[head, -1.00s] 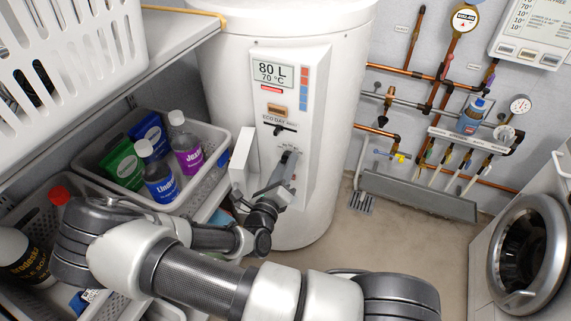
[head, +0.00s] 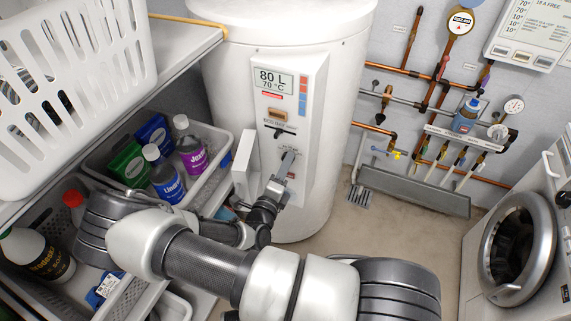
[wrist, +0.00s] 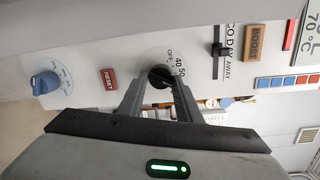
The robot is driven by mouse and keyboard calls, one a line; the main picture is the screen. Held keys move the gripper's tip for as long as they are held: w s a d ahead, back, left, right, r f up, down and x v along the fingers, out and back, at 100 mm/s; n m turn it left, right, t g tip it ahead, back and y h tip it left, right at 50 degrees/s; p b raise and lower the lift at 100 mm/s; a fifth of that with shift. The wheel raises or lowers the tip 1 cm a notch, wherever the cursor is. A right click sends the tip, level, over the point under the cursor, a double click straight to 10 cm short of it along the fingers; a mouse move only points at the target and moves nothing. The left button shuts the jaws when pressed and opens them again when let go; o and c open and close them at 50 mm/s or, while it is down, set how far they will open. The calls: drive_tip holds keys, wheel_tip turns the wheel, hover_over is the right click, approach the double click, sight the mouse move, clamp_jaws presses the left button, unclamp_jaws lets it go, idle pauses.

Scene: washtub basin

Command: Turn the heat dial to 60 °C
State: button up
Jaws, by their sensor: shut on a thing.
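The white boiler (head: 225,95) carries a control panel whose display (head: 273,79) reads 80 L and 70 °C. The heat dial (wrist: 160,76) is a small black knob on the panel, with OFF, 40 and 50 readable on the scale around it. Its pointer direction is hard to make out. My gripper (wrist: 160,84) has one finger on each side of the dial and is shut on it. In the head view my gripper (head: 286,166) reaches the lower panel and hides the dial.
An open white flap (head: 245,165) stands just left of my gripper. In the wrist view a blue knob (wrist: 45,83), a red RESET button (wrist: 108,80), a black slider (wrist: 221,49) and a BOOST button (wrist: 257,42) share the panel. Bottles in a crate (head: 222,180) stand at left.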

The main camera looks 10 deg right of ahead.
drive_tip(key=shift+d+r, duration=0.1)
drive_tip(key=shift+r, duration=0.05)
drive_tip(key=o, duration=1)
drive_tip(key=v, duration=1.7)
drive_tip(key=shift+s, duration=0.15)
